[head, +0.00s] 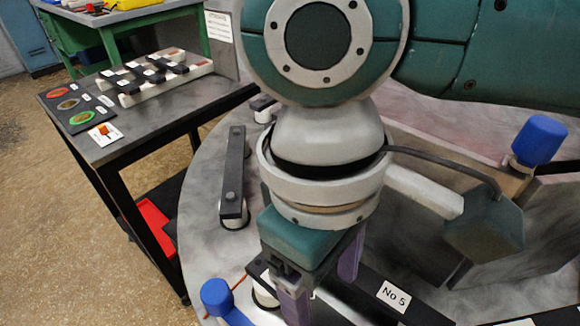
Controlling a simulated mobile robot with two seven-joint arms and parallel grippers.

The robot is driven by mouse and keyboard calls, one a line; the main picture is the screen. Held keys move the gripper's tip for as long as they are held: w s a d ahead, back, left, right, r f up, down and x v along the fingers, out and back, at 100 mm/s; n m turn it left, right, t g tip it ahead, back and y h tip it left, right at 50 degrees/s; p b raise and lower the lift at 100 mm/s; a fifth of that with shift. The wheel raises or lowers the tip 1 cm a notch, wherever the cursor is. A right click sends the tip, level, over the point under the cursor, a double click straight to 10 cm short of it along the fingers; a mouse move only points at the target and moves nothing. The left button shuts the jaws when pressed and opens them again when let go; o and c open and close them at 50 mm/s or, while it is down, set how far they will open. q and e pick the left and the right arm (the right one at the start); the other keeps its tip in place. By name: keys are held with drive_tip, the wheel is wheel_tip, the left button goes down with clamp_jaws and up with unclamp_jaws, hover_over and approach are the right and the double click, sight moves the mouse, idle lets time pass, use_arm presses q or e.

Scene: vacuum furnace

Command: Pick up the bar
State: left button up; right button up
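A dark bar (420,313) with a white "No 5" label lies low in the head view and runs down to the right. My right gripper (322,288), with purple fingers, points down over its left part. The fingers are apart, one on the near side of this bar and one on the far side. I cannot tell whether they touch it. The gripper hides part of the bar, and its right end leaves the picture. A second dark bar (233,172) lies on pale supports to the left. My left gripper is not in view.
A round grey plate (205,245) carries the bars. A grey block (540,225) stands at right. A control table (165,115) with buttons and a rack stands at left, with floor beyond.

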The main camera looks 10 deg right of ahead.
sight(327, 319)
drive_tip(key=f, duration=0.4)
drive_tip(key=f+b, duration=0.1)
drive_tip(key=f, duration=0.1)
drive_tip(key=shift+d, duration=0.35)
drive_tip(key=shift+c, duration=0.2)
clamp_jaws()
